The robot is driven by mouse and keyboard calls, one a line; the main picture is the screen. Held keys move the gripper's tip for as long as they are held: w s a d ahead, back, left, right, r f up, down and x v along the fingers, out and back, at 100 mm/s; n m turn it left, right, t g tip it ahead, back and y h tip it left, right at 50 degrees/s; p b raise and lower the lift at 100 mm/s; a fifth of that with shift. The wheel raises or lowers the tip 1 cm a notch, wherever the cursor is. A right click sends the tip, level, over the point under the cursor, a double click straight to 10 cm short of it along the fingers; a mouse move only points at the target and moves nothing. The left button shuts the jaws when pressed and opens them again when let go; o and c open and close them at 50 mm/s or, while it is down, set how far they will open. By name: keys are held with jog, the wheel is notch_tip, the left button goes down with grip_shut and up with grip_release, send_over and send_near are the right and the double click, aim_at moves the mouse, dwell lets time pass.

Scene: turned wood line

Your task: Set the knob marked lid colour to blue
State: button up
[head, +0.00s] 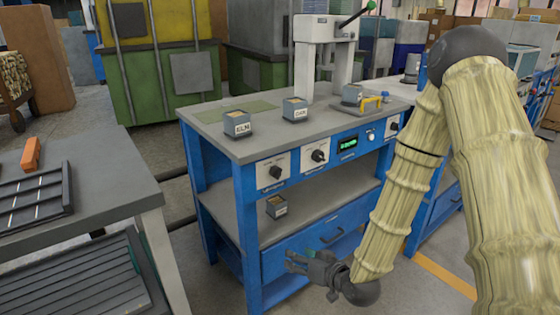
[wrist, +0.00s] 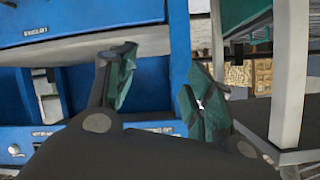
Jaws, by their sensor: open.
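Three black knobs on pale plates sit along the front edge of the blue workbench (head: 250,215) in the head view: a left knob (head: 276,172), a middle knob (head: 318,156) and a right knob (head: 394,126). Their markings are too small to read, so I cannot tell which is marked lid colour or where it is set. My gripper (head: 298,259) is open and empty, low in front of the bench, below the knobs and apart from them. In the wrist view its two green-padded fingers (wrist: 158,78) are spread, and no knob is clearly visible between them.
A green display (head: 348,143) sits between the middle and right knobs. Labelled bins (head: 238,129) and a lever press (head: 310,32) stand on the bench top. Another bin (head: 276,209) is on the lower shelf, above a drawer (head: 325,240). A grey table (head: 110,165) stands left.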

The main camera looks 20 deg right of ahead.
aim_at(281, 175)
jog(key=w+d+r+t+y+p, duration=0.1)
jog(key=w+r+t+p, duration=0.1)
jog(key=r, duration=0.8)
jog(key=w+d+r+t+y+p, duration=0.1)
jog(key=w+r+t, duration=0.2)
jog(key=r, duration=0.7)
jog(key=b+x, duration=0.1)
jog(key=x, duration=0.9)
jog(key=shift+w+a+f, duration=0.15)
jog(key=shift+w, duration=0.05)
jog(key=c, duration=1)
